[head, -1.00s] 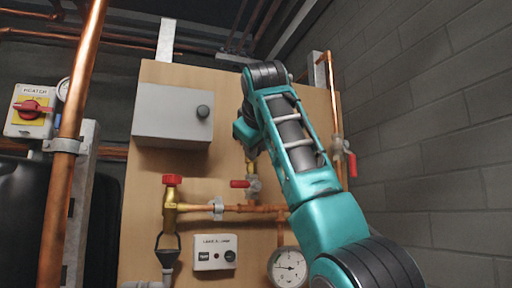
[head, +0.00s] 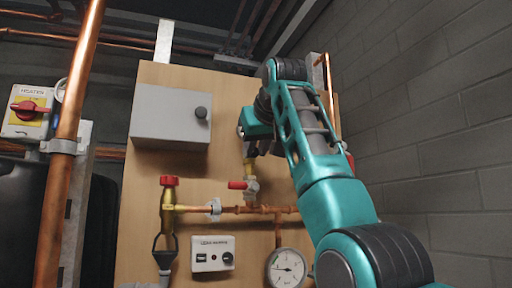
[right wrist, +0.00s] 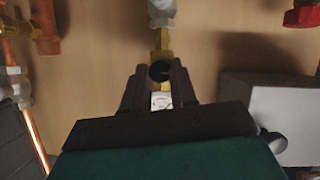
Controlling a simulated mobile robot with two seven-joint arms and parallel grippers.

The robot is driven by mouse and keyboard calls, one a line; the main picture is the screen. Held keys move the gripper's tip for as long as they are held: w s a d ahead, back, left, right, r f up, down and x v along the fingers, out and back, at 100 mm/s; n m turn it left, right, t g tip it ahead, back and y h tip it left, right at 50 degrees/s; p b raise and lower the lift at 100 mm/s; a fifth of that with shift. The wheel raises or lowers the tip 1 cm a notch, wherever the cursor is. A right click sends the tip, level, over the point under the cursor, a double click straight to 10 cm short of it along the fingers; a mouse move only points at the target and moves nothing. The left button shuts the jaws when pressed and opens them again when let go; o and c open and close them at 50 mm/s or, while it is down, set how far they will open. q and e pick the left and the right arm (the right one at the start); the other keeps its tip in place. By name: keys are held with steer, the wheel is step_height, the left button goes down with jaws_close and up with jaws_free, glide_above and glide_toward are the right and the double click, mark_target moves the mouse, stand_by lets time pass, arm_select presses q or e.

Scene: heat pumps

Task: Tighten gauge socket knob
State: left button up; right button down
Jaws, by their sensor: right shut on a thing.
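The gauge socket knob (right wrist: 160,72) shows in the right wrist view as a small dark round knob, on a brass fitting (right wrist: 160,42). My right gripper (right wrist: 160,82) has its two dark fingers on either side of the knob, shut on it. A small pale part (right wrist: 161,101) shows between the fingers, behind the knob. In the head view my right gripper (head: 255,147) is at the top of the brass fitting (head: 250,168); the knob itself is hidden there by the gripper. My left gripper is out of view.
Just below is a valve with a red handle (head: 238,185). A grey box (head: 170,117) is to the left, above a red-capped brass valve (head: 168,181). A round gauge (head: 286,268) hangs lower. A copper pipe (head: 70,150) and a block wall (head: 425,120) flank the board.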

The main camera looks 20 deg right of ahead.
steer(key=shift+f, duration=0.1)
steer(key=c, duration=0.9)
jaws_free()
steer(key=b+v, duration=0.2)
steer(key=v, duration=1.1)
steer(key=shift+w+b, duration=0.1)
steer(key=shift+b, duration=0.25)
